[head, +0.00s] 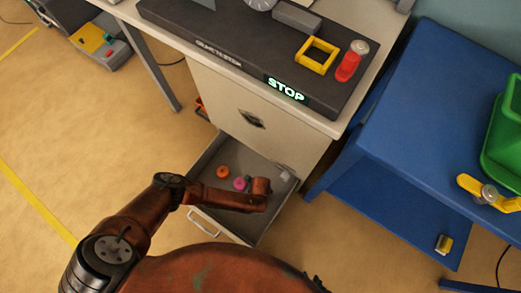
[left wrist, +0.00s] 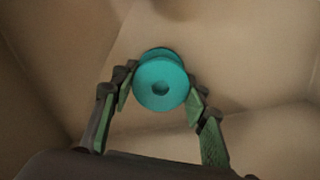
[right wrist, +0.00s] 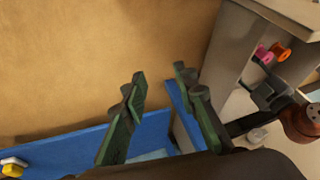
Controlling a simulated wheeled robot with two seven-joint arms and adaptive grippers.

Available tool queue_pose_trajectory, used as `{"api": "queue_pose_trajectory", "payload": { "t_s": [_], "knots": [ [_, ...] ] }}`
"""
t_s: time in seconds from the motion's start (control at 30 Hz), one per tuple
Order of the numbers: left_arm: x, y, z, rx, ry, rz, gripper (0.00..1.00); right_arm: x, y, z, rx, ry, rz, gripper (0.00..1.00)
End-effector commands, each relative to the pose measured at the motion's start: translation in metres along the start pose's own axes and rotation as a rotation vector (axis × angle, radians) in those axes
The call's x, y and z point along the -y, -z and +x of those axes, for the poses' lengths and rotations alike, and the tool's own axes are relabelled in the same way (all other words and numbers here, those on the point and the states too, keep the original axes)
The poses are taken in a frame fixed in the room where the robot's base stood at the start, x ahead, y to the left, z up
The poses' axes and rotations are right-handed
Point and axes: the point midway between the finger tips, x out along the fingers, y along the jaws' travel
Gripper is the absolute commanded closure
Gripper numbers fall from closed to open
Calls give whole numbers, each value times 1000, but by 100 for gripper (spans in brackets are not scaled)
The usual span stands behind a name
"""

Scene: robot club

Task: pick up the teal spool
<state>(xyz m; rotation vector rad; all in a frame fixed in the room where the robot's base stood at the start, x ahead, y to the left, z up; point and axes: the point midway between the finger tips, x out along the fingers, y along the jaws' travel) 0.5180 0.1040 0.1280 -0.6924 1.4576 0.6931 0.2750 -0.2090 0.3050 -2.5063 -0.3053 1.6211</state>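The teal spool (left wrist: 161,82) is between the fingertips of my left gripper (left wrist: 163,80) in the left wrist view. Both fingers touch its sides, and its round face with the centre hole points to the camera. In the head view my left arm reaches down into the open drawer (head: 212,152), and its wrist hides the spool and the fingers. My right gripper (right wrist: 160,70) is open and empty in the right wrist view, over the floor beside the blue shelf unit.
An orange spool (head: 223,172) and a pink spool (head: 240,183) lie in the drawer. The desk (head: 335,125) above carries a dark panel with a STOP sign. A blue shelf unit (head: 430,110) with a green bin (head: 505,140) stands at right.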

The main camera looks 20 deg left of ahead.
Motion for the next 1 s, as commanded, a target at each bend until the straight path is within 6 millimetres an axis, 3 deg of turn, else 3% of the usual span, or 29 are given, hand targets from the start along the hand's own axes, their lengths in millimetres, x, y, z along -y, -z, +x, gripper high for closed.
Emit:
{"api": "queue_pose_trajectory", "payload": {
  "t_s": [0.3,0.67,0.83,1.0],
  "knots": [
    [0,0,0,-1,-1,0,85,0,0,0,-1,0,0,73],
    [0,0,-5,0,1,0,86,0,-1,-3,11,-2,-2,73],
    [1,-1,-19,2,3,0,86,-6,-4,-22,66,-24,-9,73],
    [2,-2,-46,4,5,0,96,-14,-11,-55,161,-60,-14,73]
  ]
}}
